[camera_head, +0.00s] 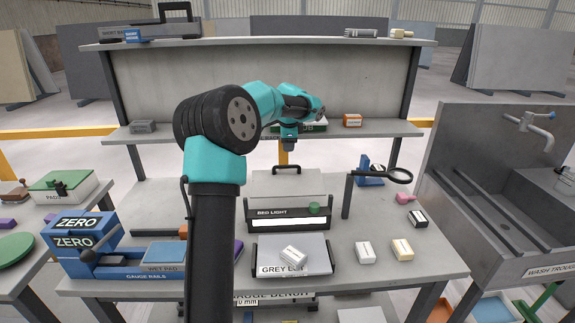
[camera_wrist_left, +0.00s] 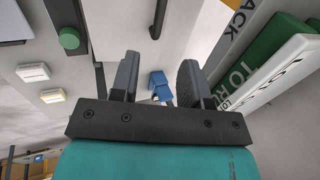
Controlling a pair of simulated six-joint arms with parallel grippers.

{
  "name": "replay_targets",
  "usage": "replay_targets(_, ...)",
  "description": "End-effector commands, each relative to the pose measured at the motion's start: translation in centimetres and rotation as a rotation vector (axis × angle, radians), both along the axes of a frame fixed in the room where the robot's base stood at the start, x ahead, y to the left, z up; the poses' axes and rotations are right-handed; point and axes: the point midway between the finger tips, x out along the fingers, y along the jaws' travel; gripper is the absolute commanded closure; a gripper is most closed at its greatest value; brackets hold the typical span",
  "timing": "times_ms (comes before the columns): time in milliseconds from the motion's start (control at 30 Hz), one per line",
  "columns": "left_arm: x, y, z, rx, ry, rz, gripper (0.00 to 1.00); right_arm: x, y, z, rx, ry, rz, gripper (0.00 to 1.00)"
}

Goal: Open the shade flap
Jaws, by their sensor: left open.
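A lamp unit marked "BED LIGHT" (camera_head: 262,213) stands in the middle of the bench, with a white strip along its front and a green knob (camera_head: 314,208) at its right. A pale grey panel (camera_head: 286,183) with a dark handle (camera_head: 287,168) rises behind it. No part is labelled shade flap, so I cannot tell for sure which piece it is. My left gripper (camera_head: 289,146) hangs above and behind the panel, near the upper shelf, apart from it. In the left wrist view its jaws (camera_wrist_left: 159,78) are open and empty. The green knob (camera_wrist_left: 68,37) shows there at upper left.
A black post with a magnifier ring (camera_head: 400,175) stands right of the lamp. A grey plate (camera_head: 305,258) and small blocks (camera_head: 365,252) lie in front. A blue ZERO box (camera_head: 75,240) sits left.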

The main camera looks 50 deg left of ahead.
Motion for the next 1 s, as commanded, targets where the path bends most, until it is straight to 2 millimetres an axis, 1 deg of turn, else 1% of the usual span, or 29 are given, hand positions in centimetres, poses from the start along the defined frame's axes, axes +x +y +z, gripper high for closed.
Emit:
replay_targets(33, 0.2, 0.3, -1.0, -0.001, 0.003, 0.001, 0.58, 0.0, 0.0, 0.0, 0.000, 0.000, 0.000, 0.00)
replay_targets(100, 0.4, 0.6, -2.1, -0.001, 0.003, 0.001, 0.58, 0.0, 0.0, 0.0, 0.000, 0.000, 0.000, 0.00)
replay_targets(500, 2.0, 2.4, -8.5, -0.001, 0.003, -0.001, 0.58, 0.0, 0.0, 0.0, 0.000, 0.000, 0.000, 0.00)
replay_targets(600, 2.3, 2.8, -9.8, 0.000, 0.001, 0.000, 0.58, 0.0, 0.0, 0.0, 0.000, 0.000, 0.000, 0.00)
replay_targets(700, 2.5, 3.1, -10.7, -0.001, 0.002, 0.000, 0.58, 0.0, 0.0, 0.0, 0.000, 0.000, 0.000, 0.00)
replay_targets(800, 2.6, 3.2, -11.2, 0.001, 0.001, 0.000, 0.58, 0.0, 0.0, 0.0, 0.000, 0.000, 0.000, 0.00)
replay_targets(1000, 2.7, 3.3, -11.4, 0.001, -0.001, 0.000, 0.58, 0.0, 0.0, 0.0, 0.000, 0.000, 0.000, 0.00)
